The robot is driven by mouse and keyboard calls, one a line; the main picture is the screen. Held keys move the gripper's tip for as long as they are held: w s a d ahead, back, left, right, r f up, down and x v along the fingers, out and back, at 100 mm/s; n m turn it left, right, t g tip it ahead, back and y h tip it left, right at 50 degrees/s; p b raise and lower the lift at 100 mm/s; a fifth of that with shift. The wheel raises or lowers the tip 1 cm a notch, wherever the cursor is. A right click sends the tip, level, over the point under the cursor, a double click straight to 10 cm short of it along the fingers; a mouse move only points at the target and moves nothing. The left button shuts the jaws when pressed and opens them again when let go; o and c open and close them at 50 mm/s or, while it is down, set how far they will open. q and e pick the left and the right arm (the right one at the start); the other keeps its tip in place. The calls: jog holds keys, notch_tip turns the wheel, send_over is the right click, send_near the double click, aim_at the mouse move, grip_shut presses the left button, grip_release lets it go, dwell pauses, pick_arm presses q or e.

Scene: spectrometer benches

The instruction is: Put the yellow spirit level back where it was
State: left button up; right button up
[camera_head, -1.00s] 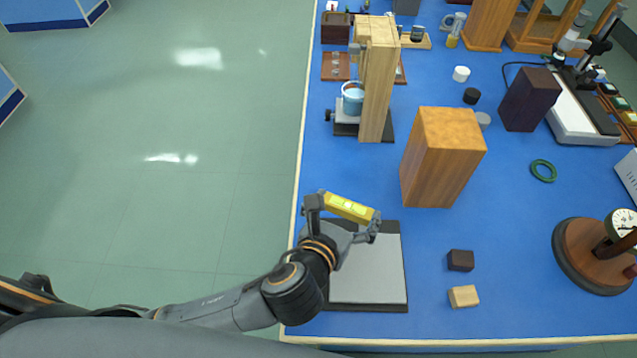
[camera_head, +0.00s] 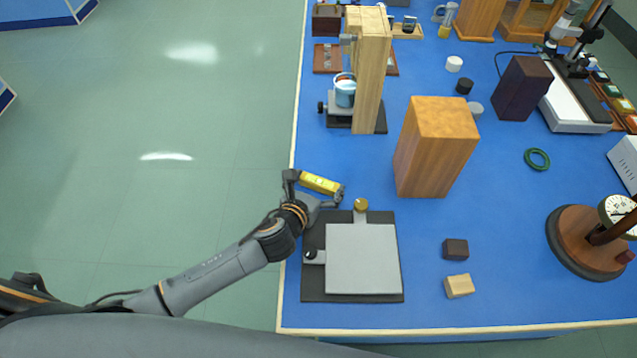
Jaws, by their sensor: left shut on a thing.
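The yellow spirit level (camera_head: 321,183) is a short yellow bar with pale vials. The level is at the left side of the blue bench, behind a grey plate (camera_head: 362,258) on a dark base. The plate has a brass knob (camera_head: 361,205) at its back and a black knob (camera_head: 310,255) at its left. I cannot tell whether the level touches the bench. My right gripper does not show.
A tall wooden block (camera_head: 435,150) stands right of the level. A wooden post (camera_head: 371,75) with a blue cup (camera_head: 345,92) stands behind. Small dark (camera_head: 455,249) and pale (camera_head: 459,286) blocks lie right of the plate. Bare blue bench (camera_head: 310,150) lies behind the level.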

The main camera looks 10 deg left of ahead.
pick_arm(q)
jog(key=shift+f, duration=0.2)
jog(key=o, duration=1)
jog(key=shift+c, duration=0.2)
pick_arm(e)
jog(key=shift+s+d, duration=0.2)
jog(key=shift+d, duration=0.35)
pick_arm(q)
jog(key=shift+r, duration=0.1)
jog(key=v, duration=1.2)
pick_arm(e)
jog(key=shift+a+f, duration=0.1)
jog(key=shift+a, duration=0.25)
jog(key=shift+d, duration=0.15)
